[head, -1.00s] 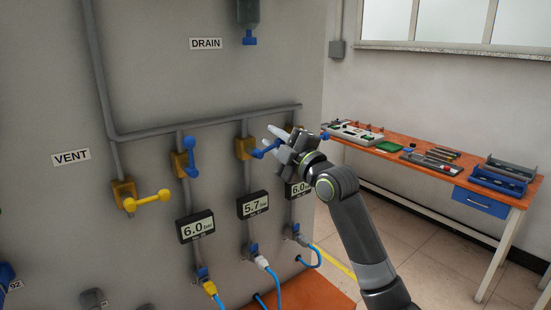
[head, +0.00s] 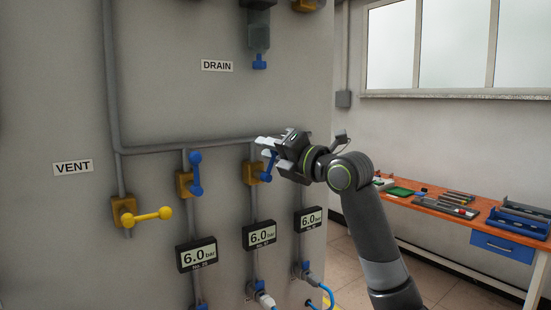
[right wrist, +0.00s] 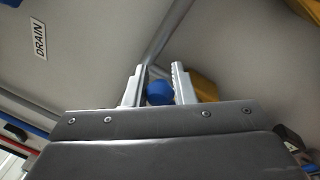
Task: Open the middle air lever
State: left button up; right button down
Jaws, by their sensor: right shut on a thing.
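The middle air lever (head: 268,170) is blue and sits on a brass valve body (head: 250,172) in the head view. It stands nearly upright, leaning a little right. My right gripper (head: 268,148) is at its upper end, shut on it. In the right wrist view, its round blue knob (right wrist: 160,93) shows between the two fingers of my gripper (right wrist: 160,80). The middle gauge (head: 260,236) below reads 6.0 bar. My right gripper and arm hide the right-hand valve. My left gripper is not in view.
A grey pipe (head: 200,146) runs above the valves. A workbench (head: 425,200) with tools stands at the right.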

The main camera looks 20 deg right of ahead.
jog(key=a+n, duration=0.1)
jog(key=n, duration=0.2)
jog(key=shift+s+a+r+n+g, duration=0.1)
jog(key=shift+s+a+n+g, duration=0.2)
jog(key=shift+a+g, duration=0.1)
jog(key=shift+s+a+n, duration=0.1)
jog(key=shift+a+n, duration=0.1)
jog(key=shift+n, duration=0.3)
jog(key=c, duration=1.5)
grip_release()
jog(key=shift+c, duration=0.2)
jog(key=o, duration=0.3)
jog(key=shift+a, duration=0.15)
jog(key=shift+o, duration=0.2)
jog(key=shift+s, duration=0.1)
